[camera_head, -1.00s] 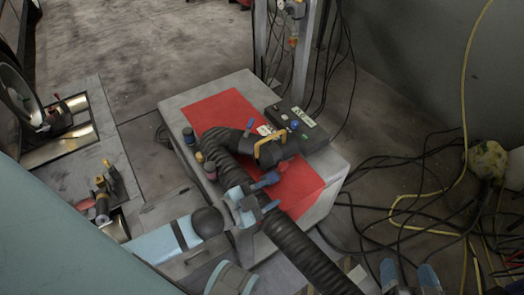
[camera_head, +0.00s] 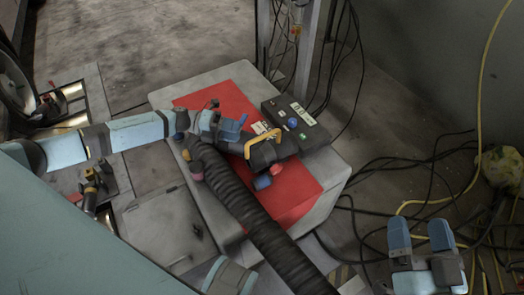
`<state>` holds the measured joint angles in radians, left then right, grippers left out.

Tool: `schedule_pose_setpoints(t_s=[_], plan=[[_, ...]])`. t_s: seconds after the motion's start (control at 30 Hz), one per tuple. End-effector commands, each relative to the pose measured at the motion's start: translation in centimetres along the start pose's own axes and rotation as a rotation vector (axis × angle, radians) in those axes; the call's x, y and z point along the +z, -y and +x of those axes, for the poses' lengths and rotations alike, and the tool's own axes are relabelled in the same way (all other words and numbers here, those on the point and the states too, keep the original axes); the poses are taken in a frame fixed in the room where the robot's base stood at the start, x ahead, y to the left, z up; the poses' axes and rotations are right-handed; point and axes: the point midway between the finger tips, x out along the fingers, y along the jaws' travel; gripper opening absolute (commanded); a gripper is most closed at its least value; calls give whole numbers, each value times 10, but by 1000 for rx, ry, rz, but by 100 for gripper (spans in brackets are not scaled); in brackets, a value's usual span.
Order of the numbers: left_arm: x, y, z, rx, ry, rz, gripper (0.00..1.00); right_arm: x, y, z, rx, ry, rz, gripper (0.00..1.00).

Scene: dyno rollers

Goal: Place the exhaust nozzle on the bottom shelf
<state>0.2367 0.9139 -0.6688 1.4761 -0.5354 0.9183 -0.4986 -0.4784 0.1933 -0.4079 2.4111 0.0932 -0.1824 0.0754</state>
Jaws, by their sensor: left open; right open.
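The exhaust nozzle (camera_head: 264,155) is a black piece with a yellow handle (camera_head: 262,139), joined to a thick ribbed black hose (camera_head: 245,205). It lies on the red top of a grey cart. My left gripper (camera_head: 236,127) is open, just above the nozzle's hose end and left of the yellow handle. It partly covers the nozzle there, and I cannot tell whether it touches. My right gripper (camera_head: 420,236) is open and empty at the lower right, away from the nozzle. I cannot make out a bottom shelf.
The red surface (camera_head: 305,185) covers much of the grey cart top (camera_head: 332,165). A black control box (camera_head: 298,122) stands at its back right. A grey post (camera_head: 307,50) rises behind the cart.

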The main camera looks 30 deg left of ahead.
Motion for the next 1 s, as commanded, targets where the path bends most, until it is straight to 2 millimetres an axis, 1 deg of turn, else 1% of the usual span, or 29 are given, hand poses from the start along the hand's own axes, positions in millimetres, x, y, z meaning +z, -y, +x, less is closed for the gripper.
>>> schedule_pose_setpoints(t_s=[0.03,0.1,0.3,0.43,0.6,0.7,0.93,0.97,1.0], plan=[[0,-1,10,-2,0,-1,45,-1,1,0,-5,-13,2,73],[0,-1,19,-2,1,0,45,-4,2,1,-10,-26,4,73],[0,-1,31,0,1,-2,45,-6,4,1,-17,-42,7,73],[3,-4,42,-3,1,-1,45,-3,4,1,-21,-42,12,73],[6,-7,68,-3,1,-1,45,7,4,1,-29,-9,15,73],[6,-7,79,-1,2,-2,45,10,3,1,-29,7,16,73],[6,-6,80,1,3,-3,45,10,3,1,-29,10,16,73],[6,-6,80,1,3,-3,39,10,3,1,-28,10,16,73],[6,-6,80,1,3,-3,29,10,3,1,-28,10,16,73]])
